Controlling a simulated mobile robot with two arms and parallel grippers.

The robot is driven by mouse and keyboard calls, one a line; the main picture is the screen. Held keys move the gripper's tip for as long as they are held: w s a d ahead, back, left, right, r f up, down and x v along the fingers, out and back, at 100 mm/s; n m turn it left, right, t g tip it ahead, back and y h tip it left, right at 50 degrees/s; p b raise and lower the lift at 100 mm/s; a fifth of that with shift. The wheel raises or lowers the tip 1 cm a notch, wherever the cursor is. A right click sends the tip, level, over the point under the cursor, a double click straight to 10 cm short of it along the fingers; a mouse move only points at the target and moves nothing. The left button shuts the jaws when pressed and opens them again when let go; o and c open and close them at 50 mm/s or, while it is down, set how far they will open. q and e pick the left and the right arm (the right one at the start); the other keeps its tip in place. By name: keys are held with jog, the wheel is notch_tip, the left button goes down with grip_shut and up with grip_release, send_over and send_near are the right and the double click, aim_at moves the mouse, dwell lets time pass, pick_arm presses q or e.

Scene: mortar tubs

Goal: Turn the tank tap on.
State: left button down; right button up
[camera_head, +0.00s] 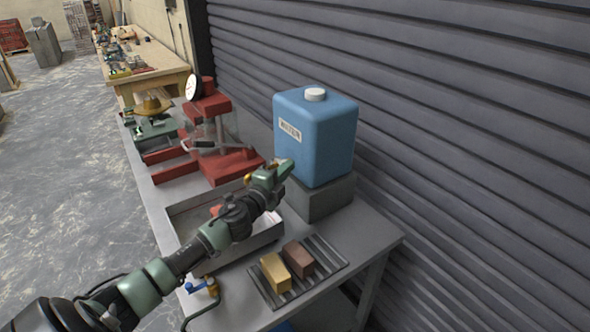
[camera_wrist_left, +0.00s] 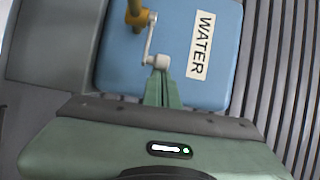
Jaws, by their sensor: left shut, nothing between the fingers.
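The blue water tank (camera_head: 315,135) with a white cap stands on a grey block (camera_head: 322,196) on the bench. In the left wrist view its blue face (camera_wrist_left: 115,75) carries a WATER label (camera_wrist_left: 202,45). The brass tap (camera_wrist_left: 137,17) shows at the top of that view, with a thin silver lever (camera_wrist_left: 150,40) ending in a pale knob (camera_wrist_left: 158,62). My left gripper (camera_head: 284,168) is shut and empty in front of the tank's lower part. Its green fingertips (camera_wrist_left: 163,76) are right at the knob; I cannot tell if they touch. My right gripper is not in view.
A grey metal tray (camera_head: 183,222) lies under my left arm. A rack (camera_head: 333,258) holds a yellow block and a brown block. A blue-handled brass valve (camera_head: 203,286) with a hose is at the bench's front edge. A red press stands behind; a ribbed shutter closes the right side.

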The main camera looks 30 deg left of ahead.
pick_arm(q)
jog(key=s+a+m+g+h+b, duration=0.3)
jog(key=a+m+h+b, duration=0.3)
jog(key=h+b, duration=0.6)
jog(key=m+g+b, duration=0.1)
jog(key=m, duration=0.1)
jog(key=shift+s+a+m+h, duration=0.2)
jog(key=shift+a+m+h, duration=0.1)
jog(key=shift+s, duration=0.1)
